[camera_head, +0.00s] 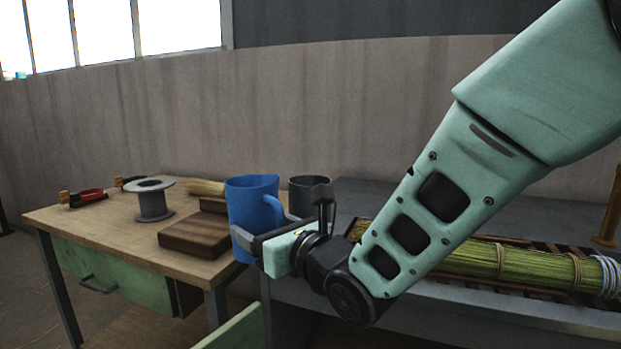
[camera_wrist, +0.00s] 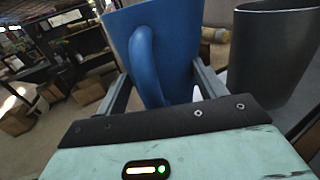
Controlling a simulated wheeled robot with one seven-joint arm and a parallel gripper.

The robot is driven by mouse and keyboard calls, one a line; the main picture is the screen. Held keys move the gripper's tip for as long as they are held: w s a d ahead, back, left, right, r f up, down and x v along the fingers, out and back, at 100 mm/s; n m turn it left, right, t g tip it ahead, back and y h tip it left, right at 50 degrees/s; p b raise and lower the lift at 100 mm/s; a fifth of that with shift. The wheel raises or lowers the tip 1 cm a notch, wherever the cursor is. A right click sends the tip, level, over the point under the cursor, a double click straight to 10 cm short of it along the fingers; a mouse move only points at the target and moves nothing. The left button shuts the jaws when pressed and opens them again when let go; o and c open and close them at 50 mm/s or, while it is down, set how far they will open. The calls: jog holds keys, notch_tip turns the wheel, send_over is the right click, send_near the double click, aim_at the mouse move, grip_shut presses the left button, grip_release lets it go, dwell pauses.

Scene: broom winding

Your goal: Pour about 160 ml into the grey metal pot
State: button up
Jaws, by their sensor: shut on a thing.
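A blue jug (camera_head: 249,203) with a handle is held upright by my gripper (camera_head: 252,238), in front of the wooden table's right edge. The wrist view shows the same blue jug (camera_wrist: 165,50) between the two fingers of my gripper (camera_wrist: 160,88), its handle facing the camera. The grey metal pot (camera_head: 308,190) stands just right of and behind the jug, partly hidden by my gripper. In the wrist view the grey pot (camera_wrist: 272,60) is to the right of the jug, with a gap between them. The contents of both are hidden.
A wooden table (camera_head: 90,220) at left holds a grey spool (camera_head: 151,200), a dark wooden block (camera_head: 196,236) and red-handled tools (camera_head: 88,197). A grey bench (camera_head: 420,300) at right carries a bound straw bundle (camera_head: 500,259). A wall (camera_head: 300,110) stands behind.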

aim_at(275, 201)
jog(key=shift+w+r, duration=0.15)
jog(key=shift+w, duration=0.25)
jog(key=shift+r, duration=0.15)
jog(key=shift+w+d+r+m+p, duration=0.15)
jog(key=shift+r+m+p, duration=0.2)
jog(key=shift+m+p, duration=0.3)
jog(key=shift+w+d+r+m+p, duration=0.15)
jog(key=shift+r+m+p, duration=0.2)
jog(key=shift+m+p, duration=0.3)
jog(key=r+m+p, duration=0.1)
jog(key=d+r+m+p, duration=0.1)
jog(key=m+p, duration=0.1)
jog(key=shift+w, duration=0.4)
jog(key=r+m+p, duration=0.2)
jog(key=p, duration=0.1)
jog(key=r+p, duration=0.1)
jog(key=p, duration=0.1)
jog(key=shift+w+d+m, duration=0.3)
jog(key=shift+w+m, duration=0.05)
jog(key=shift+m, duration=0.05)
jog(key=shift+r+m+p, duration=0.15)
jog(key=shift+m+p, duration=0.15)
jog(key=shift+p, duration=0.3)
jog(key=shift+s+a+m+p, duration=0.1)
jog(key=shift+m+p, duration=1)
